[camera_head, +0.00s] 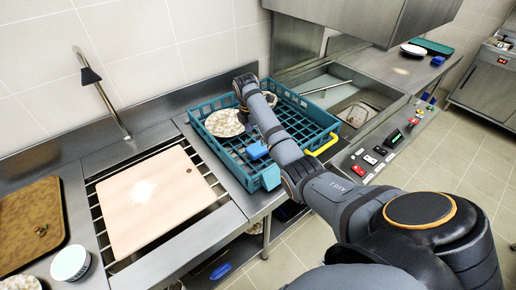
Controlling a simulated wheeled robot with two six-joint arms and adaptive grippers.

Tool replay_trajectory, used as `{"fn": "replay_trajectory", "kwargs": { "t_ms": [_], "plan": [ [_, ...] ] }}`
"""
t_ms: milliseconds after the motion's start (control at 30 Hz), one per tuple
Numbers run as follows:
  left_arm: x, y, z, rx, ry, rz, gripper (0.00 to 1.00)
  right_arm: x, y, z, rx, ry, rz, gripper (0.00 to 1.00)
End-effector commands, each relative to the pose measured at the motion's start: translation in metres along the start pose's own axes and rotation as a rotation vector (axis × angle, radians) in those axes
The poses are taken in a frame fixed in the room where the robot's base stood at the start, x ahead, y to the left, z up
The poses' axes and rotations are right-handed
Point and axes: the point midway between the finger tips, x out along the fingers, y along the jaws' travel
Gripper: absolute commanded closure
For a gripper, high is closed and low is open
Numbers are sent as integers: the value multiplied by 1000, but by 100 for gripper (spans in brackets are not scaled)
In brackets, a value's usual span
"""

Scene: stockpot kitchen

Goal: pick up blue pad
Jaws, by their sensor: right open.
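A small blue pad (257,150) shows in the teal rack, close beside the forearm of my right arm. Another small blue piece (437,60) lies on the far right counter. A blue object (220,271) also shows on the shelf below the counter. I cannot tell for sure which one is the task's pad. My right arm reaches across the rack, and its gripper (243,115) is at the far left part of it, by a pale plate (224,123). The gripper is open, small in view and partly hidden by the wrist. My left gripper is not in view.
The teal rack (206,104) has raised walls and a yellow handle (324,145). A pink board (182,214) covers a grate at left, below a tall tap (108,100). A brown tray (14,222) and a white bowl (70,263) stand further left. A control panel (378,152) is at right.

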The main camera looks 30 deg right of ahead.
Motion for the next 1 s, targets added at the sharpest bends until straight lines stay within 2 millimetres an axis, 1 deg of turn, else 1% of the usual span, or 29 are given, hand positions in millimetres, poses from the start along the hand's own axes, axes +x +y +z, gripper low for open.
{"fn": "replay_trajectory", "kwargs": {
  "t_ms": [33,67,133,167,233,300,367,433,467,533,600,700,767,833,867,1000],
  "plan": [
    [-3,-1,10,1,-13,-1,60,6,0,0,0,0,-2,15],
    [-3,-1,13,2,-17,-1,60,10,-1,0,0,0,-2,15],
    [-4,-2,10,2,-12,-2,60,15,0,0,1,0,0,15],
    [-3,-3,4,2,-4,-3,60,16,0,0,1,0,0,15],
    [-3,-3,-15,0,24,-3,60,17,0,0,1,0,0,15],
    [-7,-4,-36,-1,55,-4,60,21,-2,1,1,0,-1,15],
    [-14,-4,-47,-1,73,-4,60,28,-4,2,1,-1,-3,15],
    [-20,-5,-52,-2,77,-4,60,41,-6,3,1,-1,-4,15],
    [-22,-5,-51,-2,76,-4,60,46,-7,3,1,0,-4,15],
    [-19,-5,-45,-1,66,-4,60,59,-6,3,1,0,-1,15],
    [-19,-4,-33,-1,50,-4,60,66,-6,2,1,0,0,15],
    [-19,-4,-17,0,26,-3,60,69,-6,2,1,-1,1,15],
    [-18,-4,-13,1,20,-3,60,69,-6,2,1,-1,2,15],
    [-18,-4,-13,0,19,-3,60,69,-6,2,1,-1,1,15],
    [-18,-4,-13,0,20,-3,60,69,-6,2,1,-1,1,16],
    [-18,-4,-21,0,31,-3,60,69,-6,2,1,-1,1,36]
  ]
}}
